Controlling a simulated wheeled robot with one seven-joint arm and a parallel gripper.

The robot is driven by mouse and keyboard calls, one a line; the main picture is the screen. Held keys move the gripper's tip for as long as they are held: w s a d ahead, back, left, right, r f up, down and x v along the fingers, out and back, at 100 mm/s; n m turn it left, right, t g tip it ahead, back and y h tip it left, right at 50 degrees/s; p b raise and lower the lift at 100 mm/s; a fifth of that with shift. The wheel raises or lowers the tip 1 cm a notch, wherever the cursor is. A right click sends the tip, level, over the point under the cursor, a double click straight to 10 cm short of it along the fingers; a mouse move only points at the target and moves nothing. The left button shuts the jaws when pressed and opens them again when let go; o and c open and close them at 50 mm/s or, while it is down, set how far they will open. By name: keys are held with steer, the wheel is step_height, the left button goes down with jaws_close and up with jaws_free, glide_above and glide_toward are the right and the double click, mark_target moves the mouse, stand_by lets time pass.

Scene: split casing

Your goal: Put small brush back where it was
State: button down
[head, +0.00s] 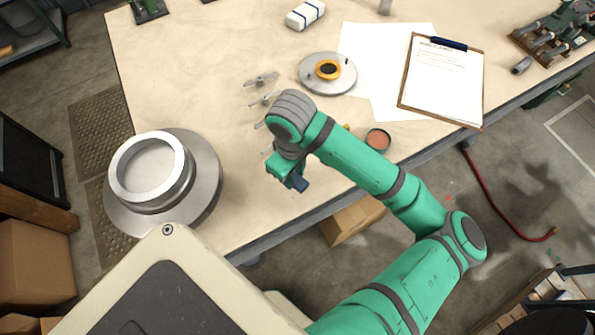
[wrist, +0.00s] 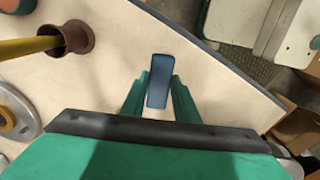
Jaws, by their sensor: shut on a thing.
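My gripper (head: 292,182) is over the front part of the beige table, near its edge. In the wrist view its two green fingers (wrist: 158,100) are shut on a dark blue, flat, oblong thing (wrist: 158,78), which may be the small brush; no bristles show. A bit of it (head: 300,185) shows below the gripper in the head view. I cannot tell how far it is above the table. A brown cup-like holder (wrist: 77,37) with a yellow rod (wrist: 30,46) stands left of the fingers in the wrist view; my arm mostly hides it in the head view.
A large ringed metal casing (head: 200,190) stands at left. A metal disc with an orange ring (head: 345,82), small metal parts (head: 262,79), a round tin (head: 378,139) and a clipboard (head: 445,85) lie on the table (head: 200,60). Its back left is mostly clear.

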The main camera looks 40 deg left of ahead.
mark_target(294, 175)
steer(key=shift+w+a+f, duration=0.15)
steer(key=shift+w+f, duration=0.05)
steer(key=shift+f, duration=0.15)
steer(key=shift+w+f, duration=0.25)
steer(key=shift+f, duration=0.9)
steer(key=shift+s+a+f, duration=0.1)
steer(key=shift+s+f, duration=0.05)
steer(key=shift+f, duration=0.35)
steer(key=shift+f, duration=0.15)
steer(key=c, duration=1.4)
jaws_free()
step_height(294, 175, up, 12)
steer(key=shift+r, duration=0.15)
